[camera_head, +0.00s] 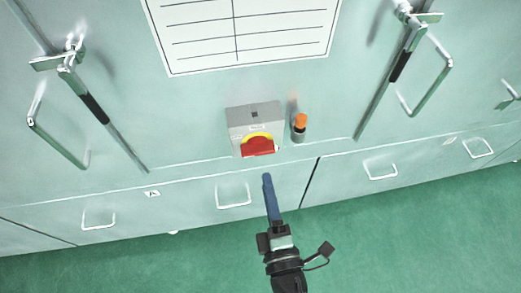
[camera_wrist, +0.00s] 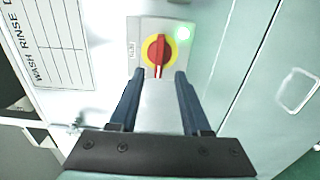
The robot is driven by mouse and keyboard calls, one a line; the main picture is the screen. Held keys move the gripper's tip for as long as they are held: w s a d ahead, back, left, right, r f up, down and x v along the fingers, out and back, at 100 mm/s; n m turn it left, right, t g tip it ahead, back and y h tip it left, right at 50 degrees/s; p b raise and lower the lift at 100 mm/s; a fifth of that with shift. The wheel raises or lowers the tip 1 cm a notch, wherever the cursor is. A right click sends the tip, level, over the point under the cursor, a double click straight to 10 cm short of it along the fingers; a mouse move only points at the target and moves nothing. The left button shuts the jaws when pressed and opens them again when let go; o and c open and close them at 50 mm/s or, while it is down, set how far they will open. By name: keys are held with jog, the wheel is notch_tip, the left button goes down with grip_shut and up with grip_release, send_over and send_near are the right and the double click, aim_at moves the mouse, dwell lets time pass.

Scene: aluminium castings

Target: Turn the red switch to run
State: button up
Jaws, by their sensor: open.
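The red switch (camera_head: 257,146) is a rotary handle on a yellow disc, mounted on a grey box (camera_head: 253,116) on the front of a pale cabinet. In the wrist view the red switch (camera_wrist: 156,50) lies ahead of the fingertips, its handle roughly upright in the picture with a pale line on its lower part. A green glow (camera_wrist: 183,33) shows beside it. My gripper (camera_head: 267,177) is below the box in the head view. In the wrist view my gripper (camera_wrist: 157,76) is open, its two blue fingers apart and empty. Contact with the switch cannot be told.
An orange-topped small cylinder (camera_head: 299,127) stands out right of the box. A ruled white sheet (camera_head: 240,35) is above. Door handles and long latch rods (camera_head: 400,65) flank the box on both sides. Drawer pulls (camera_head: 233,195) line the lower cabinet; green floor (camera_head: 430,235) is clear.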

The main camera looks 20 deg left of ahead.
aim_at(260, 155)
jog(key=p+x, duration=0.1)
jog(key=x, duration=0.7)
jog(key=shift+w+a, duration=0.15)
jog(key=shift+a, duration=0.05)
grip_shut()
